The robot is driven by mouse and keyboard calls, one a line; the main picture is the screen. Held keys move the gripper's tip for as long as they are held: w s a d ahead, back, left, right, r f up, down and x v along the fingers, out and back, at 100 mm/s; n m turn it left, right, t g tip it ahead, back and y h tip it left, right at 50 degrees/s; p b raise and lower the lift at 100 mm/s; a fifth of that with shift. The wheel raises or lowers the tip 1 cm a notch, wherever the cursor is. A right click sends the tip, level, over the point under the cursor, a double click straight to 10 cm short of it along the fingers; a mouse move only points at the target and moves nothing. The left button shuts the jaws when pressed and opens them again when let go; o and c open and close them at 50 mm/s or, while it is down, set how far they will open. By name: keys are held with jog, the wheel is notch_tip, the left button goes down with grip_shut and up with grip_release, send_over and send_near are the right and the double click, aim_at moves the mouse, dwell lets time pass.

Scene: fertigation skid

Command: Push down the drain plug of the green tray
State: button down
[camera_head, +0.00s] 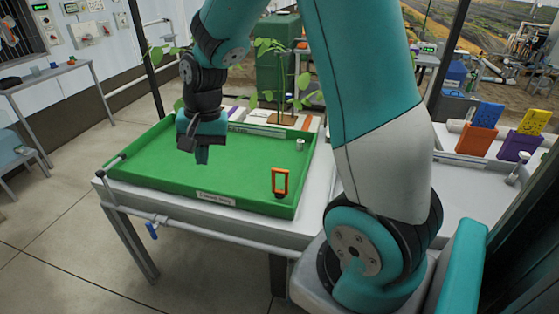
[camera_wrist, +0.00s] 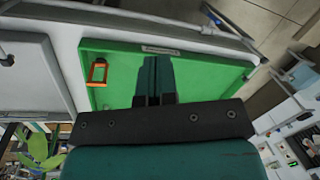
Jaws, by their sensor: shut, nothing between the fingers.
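The green tray (camera_head: 150,172) lies on a light table and has a label on its front wall; it also fills the middle of the wrist view (camera_wrist: 210,82). An upright orange loop handle with a dark base (camera_head: 280,183) stands on the tray floor near its front right corner; it looks like the drain plug. It shows at the left in the wrist view (camera_wrist: 98,73). My gripper (camera_head: 202,156) is shut and empty, pointing down over the tray's middle, left of and behind the orange handle and apart from it. Its fingers show in the wrist view (camera_wrist: 155,78).
A small grey cylinder (camera_head: 300,145) stands inside the tray's right side. Leafy plants (camera_head: 280,90) rise behind the tray. A pipe with a blue valve handle (camera_head: 152,230) runs along the table front. Orange and purple holders (camera_head: 474,140) stand on the right table.

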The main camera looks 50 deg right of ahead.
jog(key=d+f+m+h+p, duration=0.1)
jog(key=d+f+m, duration=0.3)
jog(key=d, duration=0.4)
jog(key=d+f+m+g+p, duration=0.1)
jog(key=d+f+m+p, duration=0.2)
jog(key=d, duration=0.6)
jog(key=d+f+m+h+p, duration=0.1)
jog(key=d+f+m+p, duration=0.1)
jog(key=d+f+m, duration=0.2)
jog(key=shift+d+f+m+g+h, duration=0.2)
jog(key=shift+d+m, duration=0.7)
jog(key=shift+d, duration=0.3)
jog(key=shift+d+f+m+g+h, duration=0.1)
jog(key=shift+d+f+m, duration=0.1)
jog(key=shift+d+m, duration=0.85)
jog(key=shift+d, duration=0.1)
jog(key=shift+f, duration=0.1)
jog(key=shift+s+d+f+b, duration=0.15)
jog(key=shift+f+b, duration=0.95)
jog(key=shift+f, duration=0.65)
jog(key=shift+w+d+f+b, duration=0.1)
jog(key=shift+f+b, duration=1)
jog(key=shift+f, duration=0.6)
